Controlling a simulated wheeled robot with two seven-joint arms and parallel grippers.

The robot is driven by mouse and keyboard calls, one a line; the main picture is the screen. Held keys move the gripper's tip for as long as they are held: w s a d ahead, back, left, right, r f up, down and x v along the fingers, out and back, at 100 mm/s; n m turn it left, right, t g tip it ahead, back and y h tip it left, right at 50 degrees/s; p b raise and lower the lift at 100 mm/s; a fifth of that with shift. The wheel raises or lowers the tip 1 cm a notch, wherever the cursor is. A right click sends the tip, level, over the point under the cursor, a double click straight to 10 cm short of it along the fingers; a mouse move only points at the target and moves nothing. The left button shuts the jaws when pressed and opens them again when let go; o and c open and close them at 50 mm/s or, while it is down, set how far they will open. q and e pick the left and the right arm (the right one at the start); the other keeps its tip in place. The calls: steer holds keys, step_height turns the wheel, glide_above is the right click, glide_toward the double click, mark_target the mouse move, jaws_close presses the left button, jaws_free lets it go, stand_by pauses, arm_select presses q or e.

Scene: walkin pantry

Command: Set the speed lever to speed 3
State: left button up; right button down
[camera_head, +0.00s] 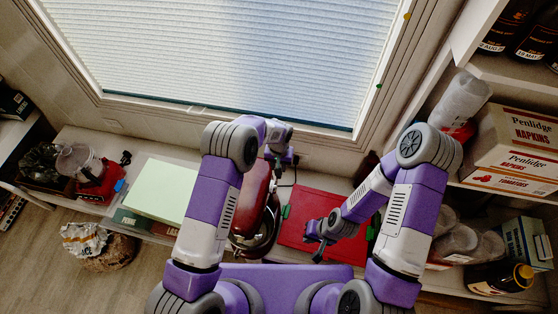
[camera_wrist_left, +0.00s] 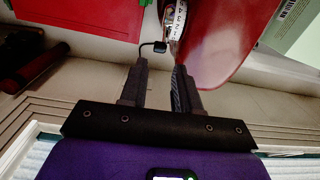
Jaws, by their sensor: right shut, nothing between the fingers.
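The red stand mixer (camera_head: 250,205) stands on the counter, partly hidden behind my left arm. In the left wrist view its red body (camera_wrist_left: 220,40) is at the top, with a silver band bearing dark markings (camera_wrist_left: 178,20). A small black piece (camera_wrist_left: 159,46) shows beside this band; I cannot tell whether it is the speed lever's knob or part of a cord. My left gripper (camera_wrist_left: 160,66) is open, with that black piece just beyond its fingertips and nothing clearly held. My right gripper (camera_head: 316,243) is shut and empty, above the red board, right of the mixer.
A red board (camera_head: 303,215) lies right of the mixer, and a pale green box (camera_head: 160,190) lies left. Shelves with napkin boxes (camera_head: 520,130), jars and bottles stand at the right. A window blind (camera_head: 230,50) is behind the counter.

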mark_target(275, 185)
arm_select(q)
step_height(275, 185, down, 8)
steer(key=shift+r+b, duration=0.25)
steer(key=shift+b, duration=0.6)
steer(key=shift+c, duration=0.2)
jaws_close()
